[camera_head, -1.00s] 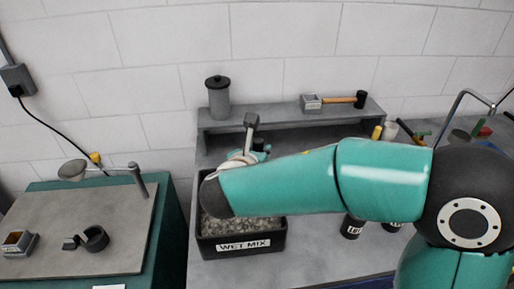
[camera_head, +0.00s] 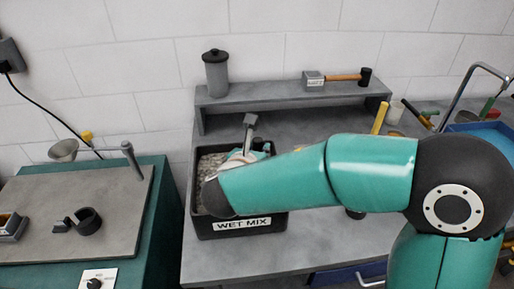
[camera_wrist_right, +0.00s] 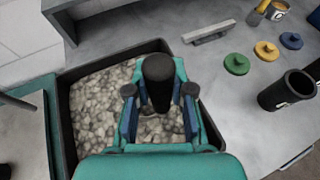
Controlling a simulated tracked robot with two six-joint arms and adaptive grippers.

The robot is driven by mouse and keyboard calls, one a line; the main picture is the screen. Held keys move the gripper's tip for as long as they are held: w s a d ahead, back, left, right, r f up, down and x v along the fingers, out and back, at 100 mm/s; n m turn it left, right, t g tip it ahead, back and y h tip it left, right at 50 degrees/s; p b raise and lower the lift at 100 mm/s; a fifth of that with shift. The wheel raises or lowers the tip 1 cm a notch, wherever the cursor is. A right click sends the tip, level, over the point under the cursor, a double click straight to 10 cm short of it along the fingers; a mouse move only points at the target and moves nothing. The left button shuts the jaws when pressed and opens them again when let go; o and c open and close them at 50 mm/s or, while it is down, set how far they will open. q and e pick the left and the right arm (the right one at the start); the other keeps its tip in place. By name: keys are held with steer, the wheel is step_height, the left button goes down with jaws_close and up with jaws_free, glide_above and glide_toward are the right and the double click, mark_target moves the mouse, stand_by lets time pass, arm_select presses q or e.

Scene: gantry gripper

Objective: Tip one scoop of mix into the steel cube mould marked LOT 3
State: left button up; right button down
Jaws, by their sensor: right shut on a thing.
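My right gripper (camera_wrist_right: 158,105) is shut on a dark upright handle (camera_wrist_right: 158,70), which looks like a scoop's. In the head view the gripper (camera_head: 246,156) is partly hidden by my own arm, over the black WET MIX tub (camera_head: 203,231). The tub holds grey, lumpy mix (camera_wrist_right: 98,105). The scoop's bowl is hidden beneath the gripper. A small grey box (camera_head: 313,80) on the back shelf and a metal box (camera_head: 12,226) at the left edge could be moulds; I cannot read LOT 3 on either. My left gripper is not in view.
A lidded grey canister (camera_head: 215,75) and a mallet (camera_head: 345,77) are on the shelf (camera_head: 270,92). A dark curved piece (camera_head: 88,221) lies on the left table (camera_head: 120,225). Black cylinders (camera_wrist_right: 288,90) and coloured lids (camera_wrist_right: 237,64) stand right of the tub.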

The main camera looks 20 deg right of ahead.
step_height(320, 180, down, 4)
steer(key=b, duration=0.3)
steer(key=shift+f, duration=0.15)
steer(key=shift+w+a+r+p, duration=0.15)
steer(key=shift+a+r+p, duration=0.05)
steer(key=shift+a+p, duration=0.15)
steer(key=shift+w+a+p, duration=0.8)
steer(key=shift+a, duration=2.05)
steer(key=d+r+p, duration=0.3)
steer(key=r+p, duration=0.7)
steer(key=r, duration=0.5)
steer(key=shift+s+r, duration=0.25)
steer(key=shift+s, duration=0.15)
